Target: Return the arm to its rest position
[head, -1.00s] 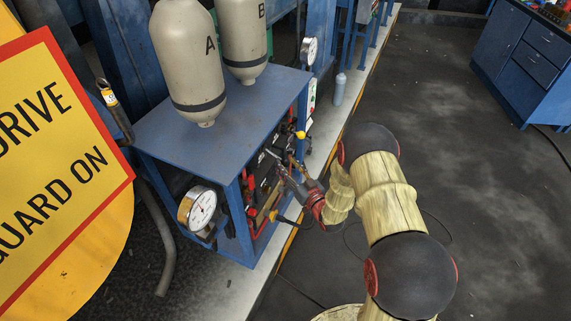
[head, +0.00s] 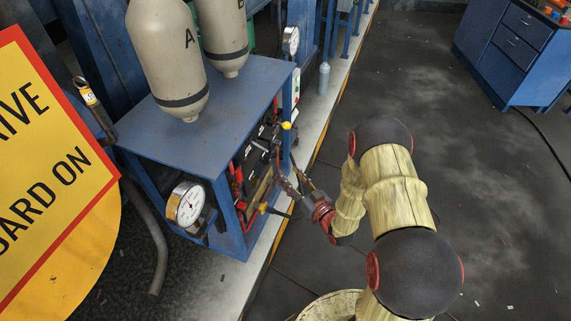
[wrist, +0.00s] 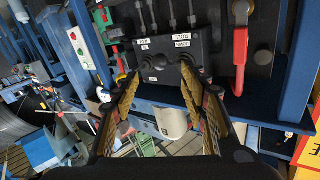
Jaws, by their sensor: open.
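My arm (head: 392,190), pale ribbed links with dark round joints, reaches left toward the blue frame in the head view. My gripper (head: 292,178) is at the open right side of the blue frame, small in this view. In the wrist view my gripper (wrist: 158,84) is open, with its two fingers apart and nothing seen between them. A black valve block (wrist: 160,55) with white labels and several levers lies ahead of the fingertips. Whether the fingers touch it I cannot tell.
The blue frame (head: 212,85) carries grey tanks (head: 165,55) and a gauge (head: 187,204). A red lever (wrist: 240,45) stands right of the block in the wrist view. A yellow sign (head: 50,170) fills the left. Floor (head: 490,170) right of my arm is clear.

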